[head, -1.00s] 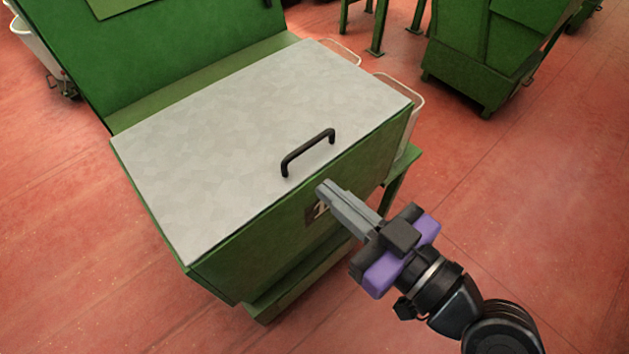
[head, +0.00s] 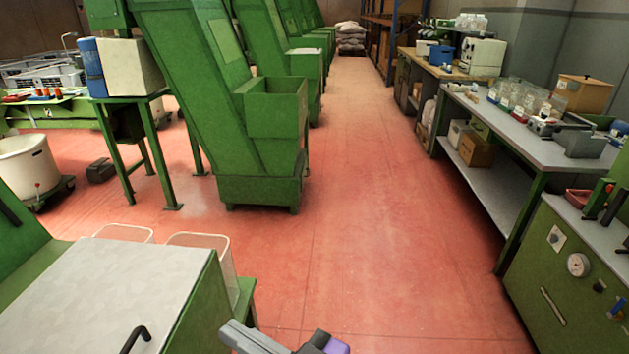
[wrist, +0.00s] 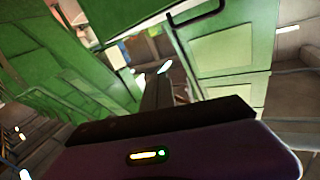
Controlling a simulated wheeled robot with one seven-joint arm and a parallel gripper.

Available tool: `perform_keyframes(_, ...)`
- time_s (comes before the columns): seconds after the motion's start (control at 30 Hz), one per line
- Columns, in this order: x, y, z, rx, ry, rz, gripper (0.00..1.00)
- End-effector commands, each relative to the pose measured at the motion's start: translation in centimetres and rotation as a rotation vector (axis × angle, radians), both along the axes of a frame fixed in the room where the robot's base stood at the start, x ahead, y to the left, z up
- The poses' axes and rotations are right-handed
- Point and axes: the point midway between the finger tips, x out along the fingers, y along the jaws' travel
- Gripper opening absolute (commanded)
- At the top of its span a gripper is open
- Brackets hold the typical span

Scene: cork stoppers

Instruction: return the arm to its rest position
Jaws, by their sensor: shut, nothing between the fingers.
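My gripper (head: 252,338) shows at the bottom edge of the head view, with its grey fingers together and empty. A purple part of its body shows beside them, and the rest of my arm is below the picture. The gripper is to the right of a green machine's grey lid (head: 95,285) and its black handle (head: 135,340), apart from both. In the wrist view the dark fingers (wrist: 158,92) point toward green machine panels, with nothing between them.
Clear baskets (head: 200,243) stand behind the lidded machine. A green machine (head: 262,190) stands further back. A workbench (head: 535,145) with containers and a green cabinet with a gauge (head: 578,264) line the right. The red floor aisle (head: 380,220) between them is free.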

Motion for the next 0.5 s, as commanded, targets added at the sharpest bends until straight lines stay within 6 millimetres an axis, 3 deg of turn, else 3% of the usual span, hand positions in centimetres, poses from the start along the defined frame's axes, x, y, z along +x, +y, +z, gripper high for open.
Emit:
perform_keyframes(0.13,1.4,-5.9,-2.9,-0.004,0.02,-0.233,0.0)
perform_keyframes(0.27,0.9,-11.5,-5.1,-0.013,0.008,-0.414,0.0)
perform_keyframes(0.5,-3.8,-20.4,-7.5,-0.047,-0.046,-0.656,0.0)
